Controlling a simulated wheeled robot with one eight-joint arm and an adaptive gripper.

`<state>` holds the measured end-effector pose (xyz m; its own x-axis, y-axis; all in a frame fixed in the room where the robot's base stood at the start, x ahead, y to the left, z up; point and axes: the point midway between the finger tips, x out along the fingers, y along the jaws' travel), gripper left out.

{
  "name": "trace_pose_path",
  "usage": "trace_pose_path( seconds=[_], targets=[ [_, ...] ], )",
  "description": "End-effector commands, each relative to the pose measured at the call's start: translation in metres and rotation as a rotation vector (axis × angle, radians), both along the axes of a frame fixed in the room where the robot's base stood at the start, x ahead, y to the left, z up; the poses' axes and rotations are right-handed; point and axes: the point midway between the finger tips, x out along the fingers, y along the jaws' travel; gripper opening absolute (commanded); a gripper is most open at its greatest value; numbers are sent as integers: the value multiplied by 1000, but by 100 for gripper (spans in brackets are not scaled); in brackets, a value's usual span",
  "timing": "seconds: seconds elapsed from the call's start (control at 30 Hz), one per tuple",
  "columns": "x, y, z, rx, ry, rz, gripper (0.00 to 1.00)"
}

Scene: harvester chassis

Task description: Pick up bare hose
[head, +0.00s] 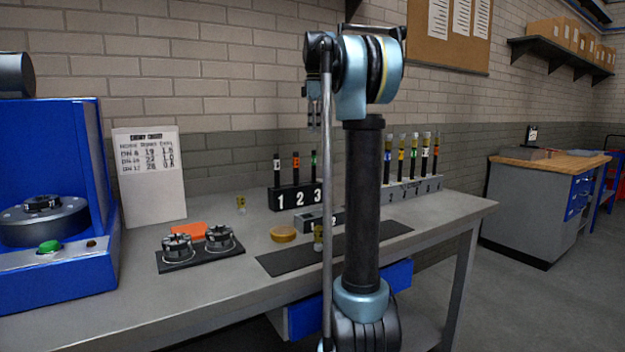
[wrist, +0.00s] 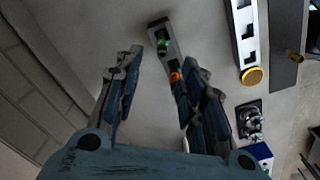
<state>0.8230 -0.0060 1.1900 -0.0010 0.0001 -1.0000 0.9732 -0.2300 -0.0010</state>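Three black bare hoses stand upright in a dark rack (head: 297,200) numbered 1, 2, 3. Their bands are white (head: 277,170), orange (head: 296,168) and green (head: 314,168). My gripper (head: 314,122) hangs above the number 3 end of the rack, partly behind my arm. In the wrist view my gripper (wrist: 163,65) is open and empty, its blue-padded fingers spread. The green-banded hose (wrist: 162,46) and the orange-banded hose (wrist: 175,77) show between the fingers, seen end-on, in the rack (wrist: 157,27). The white-banded hose does not show there; the right finger covers that part.
Several hoses with brass-coloured ends stand in a second rack (head: 412,189) at the right. A dark mat (head: 285,262), a yellow round container (head: 283,234) and a black tray (head: 200,258) with two die sets lie in front. A blue machine (head: 50,290) stands left.

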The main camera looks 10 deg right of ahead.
Motion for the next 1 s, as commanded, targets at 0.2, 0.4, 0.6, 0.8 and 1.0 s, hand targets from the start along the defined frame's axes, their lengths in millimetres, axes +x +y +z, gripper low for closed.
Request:
trace_pose_path(
  seconds=[0.2, 0.4, 0.6, 0.8, 1.0],
  targets=[
    [0, -2, -36, 0, 0, -3, 37],
    [-1, -2, -58, 0, 0, -3, 37],
    [-1, -1, -68, 0, 0, -4, 37],
    [-2, 3, -94, 0, 0, -4, 37],
    [-2, 2, -112, 0, 0, -4, 37]
  ],
)
